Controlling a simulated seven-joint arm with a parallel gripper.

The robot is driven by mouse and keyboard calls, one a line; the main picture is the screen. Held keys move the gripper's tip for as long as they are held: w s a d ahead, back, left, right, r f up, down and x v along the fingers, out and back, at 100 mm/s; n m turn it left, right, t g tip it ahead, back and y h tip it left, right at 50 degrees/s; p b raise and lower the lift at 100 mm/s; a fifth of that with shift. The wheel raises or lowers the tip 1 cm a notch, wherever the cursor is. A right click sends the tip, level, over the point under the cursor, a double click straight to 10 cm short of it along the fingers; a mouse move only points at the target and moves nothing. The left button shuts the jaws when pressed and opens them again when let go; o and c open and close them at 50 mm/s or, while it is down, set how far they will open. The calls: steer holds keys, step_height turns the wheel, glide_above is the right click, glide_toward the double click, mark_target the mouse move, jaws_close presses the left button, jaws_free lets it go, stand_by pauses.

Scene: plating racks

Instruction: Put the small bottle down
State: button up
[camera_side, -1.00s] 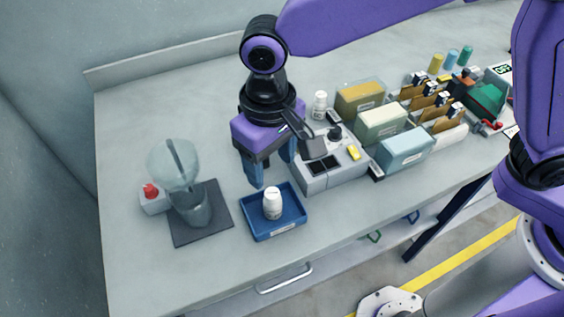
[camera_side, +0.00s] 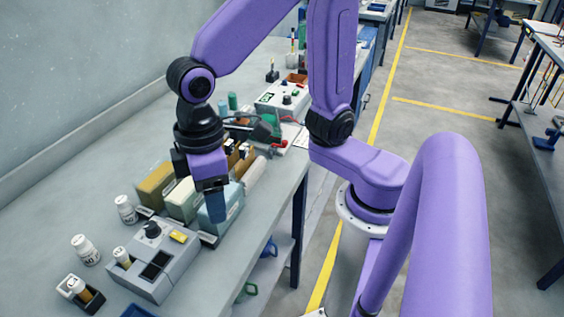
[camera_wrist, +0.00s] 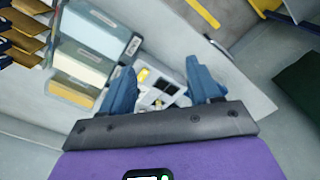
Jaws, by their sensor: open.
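White bottles with labels stand at the left in the side view: one (camera_side: 125,209) beside the coloured boxes and another (camera_side: 85,250) nearer the front. A small vial (camera_side: 122,257) sits in the grey device, and another (camera_side: 78,288) sits in a dark holder at the lower left. I cannot tell which is the small bottle. The blue tray (camera_side: 136,311) shows only an edge at the bottom; its contents are out of view. My gripper (camera_side: 214,205) is by the pale blue box. In the wrist view my gripper (camera_wrist: 162,86) has spread fingers with nothing held between them.
Yellow (camera_side: 155,186), cream (camera_side: 183,201) and pale blue (camera_side: 221,208) boxes stand close to the gripper. The grey device (camera_side: 175,268) with a yellow label stands in front of them. Bare bench (camera_side: 60,205) lies along the left.

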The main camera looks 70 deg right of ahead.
steer(key=s+d+n, duration=0.1)
steer(key=s+d, duration=0.3)
steer(key=d, duration=0.3)
steer(key=s+d+f+n, duration=0.1)
steer(key=s+d+n, duration=0.1)
steer(key=s+d, duration=0.3)
steer(key=shift+d+f, duration=0.25)
steer(key=shift+d, duration=0.85)
